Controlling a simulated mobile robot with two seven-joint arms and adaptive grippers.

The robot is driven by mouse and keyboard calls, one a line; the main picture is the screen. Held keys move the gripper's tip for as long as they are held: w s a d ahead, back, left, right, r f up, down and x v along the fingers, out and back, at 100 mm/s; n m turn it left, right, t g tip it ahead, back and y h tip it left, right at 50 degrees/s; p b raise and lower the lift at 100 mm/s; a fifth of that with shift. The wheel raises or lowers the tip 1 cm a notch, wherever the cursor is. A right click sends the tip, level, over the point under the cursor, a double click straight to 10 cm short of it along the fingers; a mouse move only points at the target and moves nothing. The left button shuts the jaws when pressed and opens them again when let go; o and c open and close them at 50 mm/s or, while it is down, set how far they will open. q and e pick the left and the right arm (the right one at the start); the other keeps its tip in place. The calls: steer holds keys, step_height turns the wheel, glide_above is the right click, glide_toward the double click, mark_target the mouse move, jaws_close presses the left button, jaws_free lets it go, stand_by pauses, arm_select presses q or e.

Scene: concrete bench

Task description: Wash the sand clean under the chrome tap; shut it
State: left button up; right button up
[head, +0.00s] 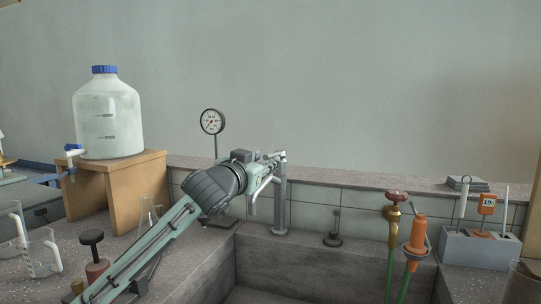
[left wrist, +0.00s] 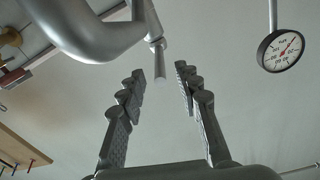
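The chrome tap (head: 281,205) stands at the back edge of the sink (head: 300,262); its upper part is partly behind my left gripper. My left gripper (head: 270,160) is at the tap's top. In the left wrist view its two fingers (left wrist: 160,82) are apart, with a thin chrome lever (left wrist: 158,62) showing between and beyond their tips. I cannot tell whether they touch it. A thick chrome pipe (left wrist: 95,35) curves close by at the upper left. I see no water stream and cannot make out any sand. My right gripper is out of view.
A white carboy (head: 108,120) stands on a wooden stand at left, with glass beakers (head: 42,255) below. A pressure gauge (head: 212,122) rises behind my left arm. A red-handled brass tap (head: 394,214) and an orange nozzle (head: 416,238) stand at the sink's right.

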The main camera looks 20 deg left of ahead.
mark_target(270, 157)
arm_select(q)
steer(key=shift+w+d, duration=0.2)
steer(key=shift+w, duration=2.05)
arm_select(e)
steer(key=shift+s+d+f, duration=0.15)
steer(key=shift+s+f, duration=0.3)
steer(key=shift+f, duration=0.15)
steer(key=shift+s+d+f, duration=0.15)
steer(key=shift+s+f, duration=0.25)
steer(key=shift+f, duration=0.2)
arm_select(q)
steer(key=shift+c, duration=0.3)
jaws_close()
